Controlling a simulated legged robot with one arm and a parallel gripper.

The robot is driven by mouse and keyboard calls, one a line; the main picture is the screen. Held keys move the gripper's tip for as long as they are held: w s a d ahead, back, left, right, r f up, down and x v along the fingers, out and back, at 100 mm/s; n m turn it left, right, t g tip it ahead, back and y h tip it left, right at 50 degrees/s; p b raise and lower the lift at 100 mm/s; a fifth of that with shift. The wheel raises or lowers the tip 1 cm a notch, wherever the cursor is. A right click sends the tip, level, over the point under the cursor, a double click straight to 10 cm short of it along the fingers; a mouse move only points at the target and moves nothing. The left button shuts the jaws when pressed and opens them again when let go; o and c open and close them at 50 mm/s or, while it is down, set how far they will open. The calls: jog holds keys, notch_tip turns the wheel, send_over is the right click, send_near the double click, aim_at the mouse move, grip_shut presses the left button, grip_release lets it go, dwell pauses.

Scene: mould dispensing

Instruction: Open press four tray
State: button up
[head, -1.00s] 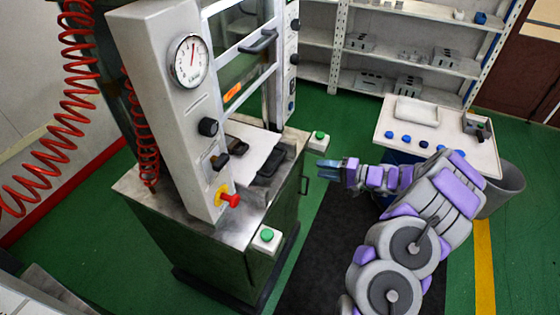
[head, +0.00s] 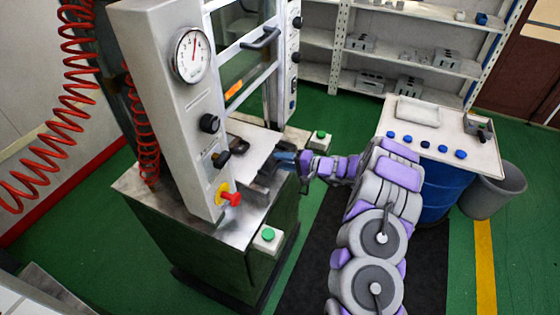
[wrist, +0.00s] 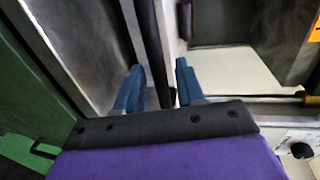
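The press (head: 165,90) stands left of centre in the head view, with a round gauge on its grey column. My gripper (head: 284,160) is at the right edge of the bed, beside these dark parts. In the wrist view my gripper's two blue fingers (wrist: 158,85) are apart, with a dark bar (wrist: 150,40) running between them. I cannot tell whether either finger touches the bar. The pale plate (wrist: 235,70) also shows at the right there.
Green buttons (head: 268,235) sit at the press's corners, and a red knob (head: 232,199) is on its front. A table (head: 440,125) with blue pieces stands on a blue drum at right, beside a grey bin (head: 497,190). Shelves (head: 400,60) stand behind.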

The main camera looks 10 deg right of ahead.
jog(key=shift+w+a+f, duration=0.1)
jog(key=shift+w+a, duration=0.3)
jog(key=shift+a, duration=0.2)
jog(key=shift+c, duration=0.3)
grip_shut()
